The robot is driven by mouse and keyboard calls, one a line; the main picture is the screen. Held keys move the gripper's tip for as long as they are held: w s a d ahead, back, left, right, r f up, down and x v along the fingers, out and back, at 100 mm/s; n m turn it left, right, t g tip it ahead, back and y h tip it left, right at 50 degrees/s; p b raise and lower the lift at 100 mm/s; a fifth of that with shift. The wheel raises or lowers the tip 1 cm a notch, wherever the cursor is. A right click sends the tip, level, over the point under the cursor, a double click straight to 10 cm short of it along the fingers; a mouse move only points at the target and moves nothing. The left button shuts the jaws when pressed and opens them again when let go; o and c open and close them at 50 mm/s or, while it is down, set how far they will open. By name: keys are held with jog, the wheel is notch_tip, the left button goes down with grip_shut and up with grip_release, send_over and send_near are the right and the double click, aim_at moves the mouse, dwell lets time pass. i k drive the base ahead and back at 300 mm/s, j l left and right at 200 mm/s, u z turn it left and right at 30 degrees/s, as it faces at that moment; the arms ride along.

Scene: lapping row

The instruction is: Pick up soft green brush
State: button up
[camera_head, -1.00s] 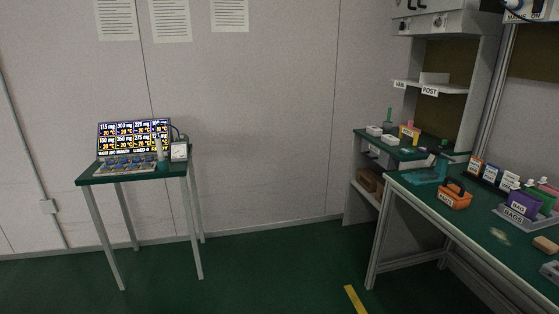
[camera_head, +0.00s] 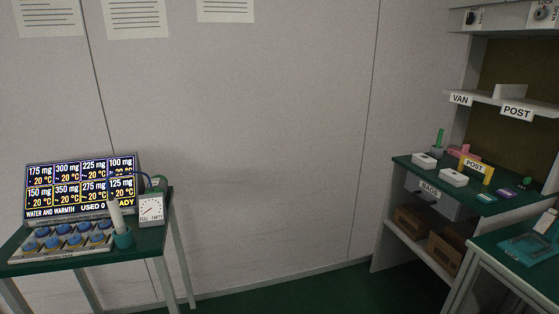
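A green upright handle (camera_head: 440,137) stands in a small holder on the right-hand shelf unit's green top; it may be the soft green brush, but its bristles cannot be made out. A small dark item with a green top (camera_head: 525,183) lies near the right end of the same top, too small to name. My gripper is not in view.
A green bench (camera_head: 491,239) juts in lower right. Floor between is clear.

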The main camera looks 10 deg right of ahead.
aim_at(441, 132)
jog(key=i+j+z, duration=0.15)
jog(key=i+z, duration=0.25)
jog(key=i, duration=0.15)
jog(key=i+j+z, duration=0.85)
jog(key=i+z, duration=0.3)
jog(key=k+z, duration=0.1)
jog(key=z, duration=2)
jog(key=u, duration=2.35)
jog(key=i+j+z, duration=0.1)
jog(key=j, duration=0.25)
jog(key=i+j+z, duration=0.1)
jog(key=j, duration=0.25)
jog(key=i+j+z, duration=0.1)
jog(key=j, duration=0.3)
jog(key=i, duration=0.05)
